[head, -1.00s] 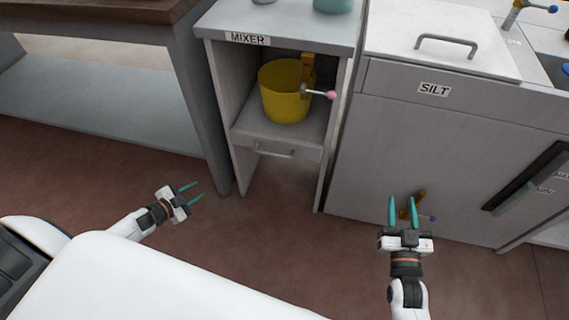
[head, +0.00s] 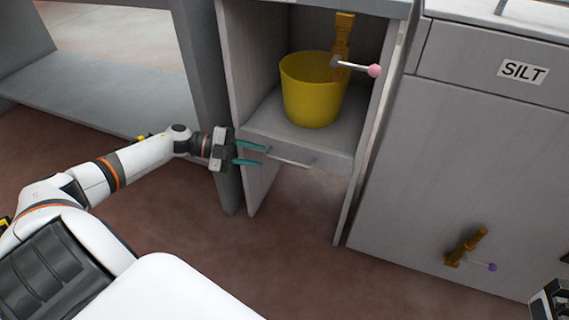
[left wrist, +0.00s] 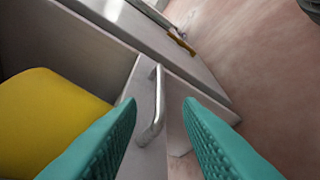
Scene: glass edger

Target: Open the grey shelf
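The grey shelf (head: 330,164) is the board with a front lip inside the mixer cabinet, under the yellow bucket. Its metal bar handle (head: 291,161) runs along the front; it also shows in the left wrist view (left wrist: 153,106). My left gripper (head: 262,155) is open, with teal fingers pointing at the left end of the handle. In the left wrist view the handle lies between the two fingers, further out, and no finger clearly touches it. My right gripper shows only as a piece of its body (head: 548,302) at the lower right corner; its fingers are out of frame.
The yellow bucket (head: 311,95) stands on the shelf, under a brown valve with a pink-tipped lever (head: 357,67). The silt cabinet (head: 470,150) stands to the right, with a low brown tap (head: 466,247). A grey table leg (head: 205,90) is close behind my left gripper. The floor in front is clear.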

